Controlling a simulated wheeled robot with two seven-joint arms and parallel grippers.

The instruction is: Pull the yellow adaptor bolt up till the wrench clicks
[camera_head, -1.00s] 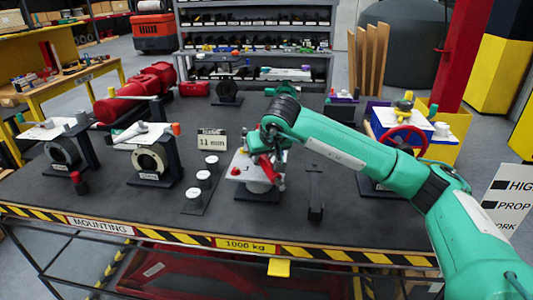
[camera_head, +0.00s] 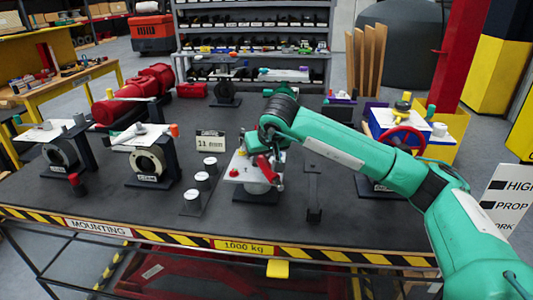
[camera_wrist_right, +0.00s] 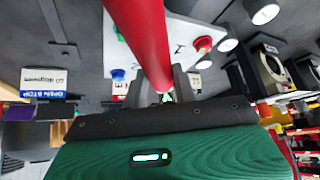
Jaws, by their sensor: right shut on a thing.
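My right gripper (camera_head: 274,158) is over the white-topped fixture (camera_head: 238,176) at the table's front middle, mostly hidden in the head view by its own wrist. In the right wrist view, its fingers (camera_wrist_right: 164,88) are shut on a red bar (camera_wrist_right: 148,35), which looks like the wrench handle. A red part (camera_head: 264,167) also shows beside the gripper in the head view. The plate carries a red knob (camera_wrist_right: 203,44) and a blue knob (camera_wrist_right: 118,74). I cannot make out a yellow adaptor bolt on this fixture. My left gripper is not in view.
An "11 mm" sign (camera_head: 210,140) and a row of white-capped posts (camera_head: 201,178) stand left of the fixture. A black stand (camera_head: 313,190) is close on the right. A red handwheel (camera_head: 402,140) is farther right. Ring fixtures (camera_head: 150,162) are on the left.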

